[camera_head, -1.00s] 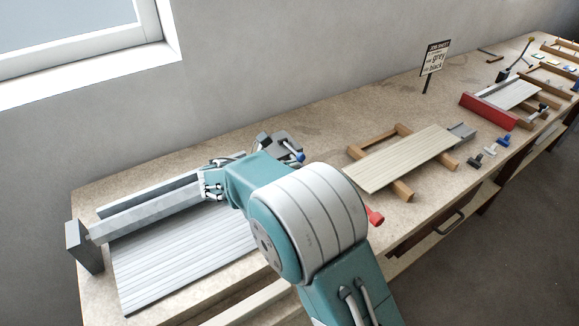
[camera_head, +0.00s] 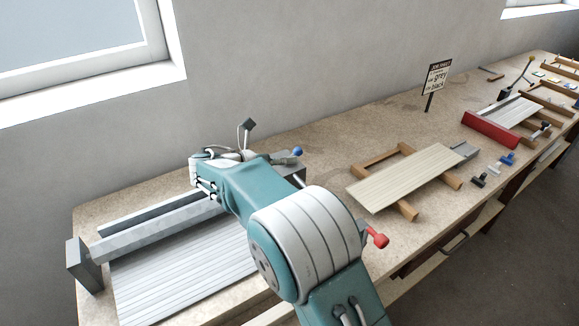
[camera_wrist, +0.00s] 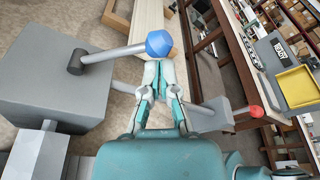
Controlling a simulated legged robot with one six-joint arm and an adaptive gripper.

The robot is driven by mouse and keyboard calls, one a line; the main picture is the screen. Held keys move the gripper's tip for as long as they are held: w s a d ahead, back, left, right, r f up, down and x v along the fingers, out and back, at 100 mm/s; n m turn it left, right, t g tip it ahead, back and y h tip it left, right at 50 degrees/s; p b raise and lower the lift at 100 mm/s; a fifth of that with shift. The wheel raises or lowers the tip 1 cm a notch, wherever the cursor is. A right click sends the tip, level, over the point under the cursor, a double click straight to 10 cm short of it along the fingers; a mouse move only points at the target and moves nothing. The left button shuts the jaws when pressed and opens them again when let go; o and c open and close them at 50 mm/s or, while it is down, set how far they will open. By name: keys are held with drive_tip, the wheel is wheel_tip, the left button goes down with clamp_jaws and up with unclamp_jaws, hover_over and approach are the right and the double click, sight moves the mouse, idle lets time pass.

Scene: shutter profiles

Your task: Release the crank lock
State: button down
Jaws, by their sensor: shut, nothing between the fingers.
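In the wrist view a blue knob (camera_wrist: 159,43) sits at the end of a grey lever (camera_wrist: 112,54), whose pivot is on top of a grey block (camera_wrist: 45,85). My gripper (camera_wrist: 158,72) is shut and empty, its fingertips just below the blue knob in the picture; I cannot tell whether they touch it. A crank arm (camera_wrist: 208,114) with a red knob (camera_wrist: 255,112) lies to the right of my fingers. In the head view the blue knob (camera_head: 298,152) shows above the block (camera_head: 290,164), and the red knob (camera_head: 378,240) right of my arm. There my arm hides the fingertips.
A grey slatted shutter (camera_head: 185,275) lies on the bench at left. A pale slatted panel on a wooden frame (camera_head: 408,180) lies to the right, with a small sign (camera_head: 437,78) behind. The bench between block and frame is mostly clear.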

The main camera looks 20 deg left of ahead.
drive_tip(key=shift+w+a+r, duration=0.25)
drive_tip(key=shift+a+r, duration=0.05)
drive_tip(key=shift+r, duration=0.05)
idle(0.6)
